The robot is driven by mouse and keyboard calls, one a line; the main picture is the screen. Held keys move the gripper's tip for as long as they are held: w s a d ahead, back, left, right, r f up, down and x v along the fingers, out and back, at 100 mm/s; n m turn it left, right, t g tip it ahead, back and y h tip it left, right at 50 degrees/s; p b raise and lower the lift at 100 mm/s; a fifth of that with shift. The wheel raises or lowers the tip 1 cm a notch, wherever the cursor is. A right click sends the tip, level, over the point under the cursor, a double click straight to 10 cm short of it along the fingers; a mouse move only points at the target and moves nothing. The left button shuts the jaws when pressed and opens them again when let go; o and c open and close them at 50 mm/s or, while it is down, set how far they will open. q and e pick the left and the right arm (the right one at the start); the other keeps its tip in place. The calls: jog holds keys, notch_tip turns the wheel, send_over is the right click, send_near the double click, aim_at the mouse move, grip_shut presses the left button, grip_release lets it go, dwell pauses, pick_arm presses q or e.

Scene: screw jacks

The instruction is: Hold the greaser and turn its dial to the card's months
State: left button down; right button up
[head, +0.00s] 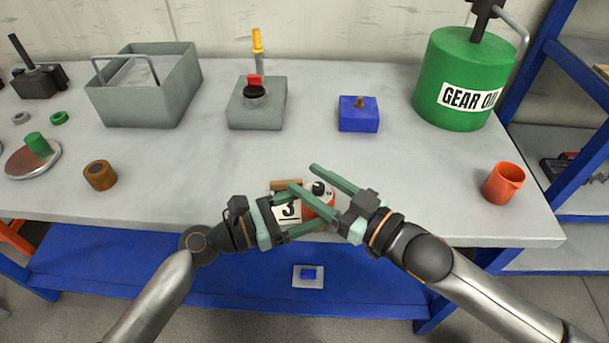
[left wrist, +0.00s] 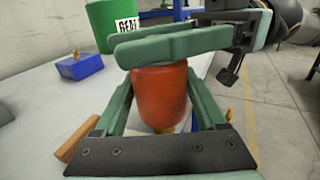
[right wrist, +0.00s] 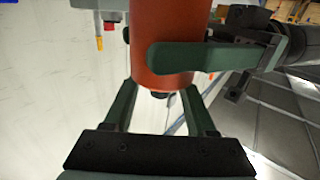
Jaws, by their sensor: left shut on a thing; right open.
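The greaser (head: 325,206) is an orange-red cylinder near the table's front edge. My left gripper (head: 312,208) is shut on it; the body also shows between the left fingers in the left wrist view (left wrist: 160,95). Its black dial (head: 318,188) sits on a pale top. My right gripper (head: 302,177) is open, with its fingers around the dial region; contact cannot be told. In the right wrist view the dial (right wrist: 160,94) is a small dark piece at the body's end. The white card (head: 288,211) reads 3, partly covered by my left gripper.
A wooden block (head: 286,185) is close beside the grippers. Behind stand a grey jack block (head: 258,112), a blue block (head: 358,118), a grey bin (head: 150,100) and a green gear oil can (head: 450,75). An orange cup (head: 503,183) stands right. The mid-table is clear.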

jog(key=shift+x, duration=1)
grip_shut()
